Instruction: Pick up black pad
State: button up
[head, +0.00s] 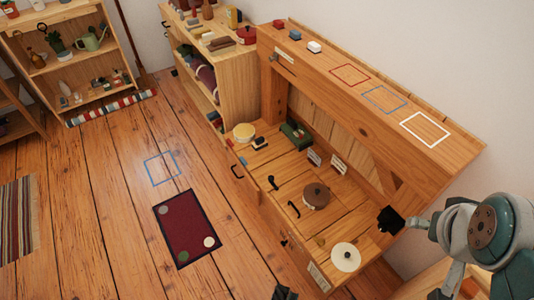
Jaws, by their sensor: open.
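My gripper (388,221) is a small black shape at the end of my arm, at the right over the front right part of the wooden workbench (335,225). It is open, and nothing shows between its fingers. I cannot pick out the black pad for certain. A small dark item (260,143) lies on the worktop beside the cream round pot, far to the left of my gripper; it is too small to tell whether it is the pad.
The worktop holds a brown round lid (316,196), a cream disc (346,257) and a green box (296,133). A raised ledge (458,150) with coloured outlines runs behind. A dark red mat (186,227) lies on the floor, with open boards around it.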

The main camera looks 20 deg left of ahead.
aim_at(259, 142)
jog(key=j+z, duration=0.5)
jog(key=z, duration=0.15)
jog(key=j+z, duration=0.25)
jog(key=j, duration=0.7)
jog(key=k+j+z, duration=0.25)
jog(key=j, duration=1.45)
jog(key=k+j, duration=0.1)
jog(key=j, duration=1.6)
jog(key=i+j, duration=0.25)
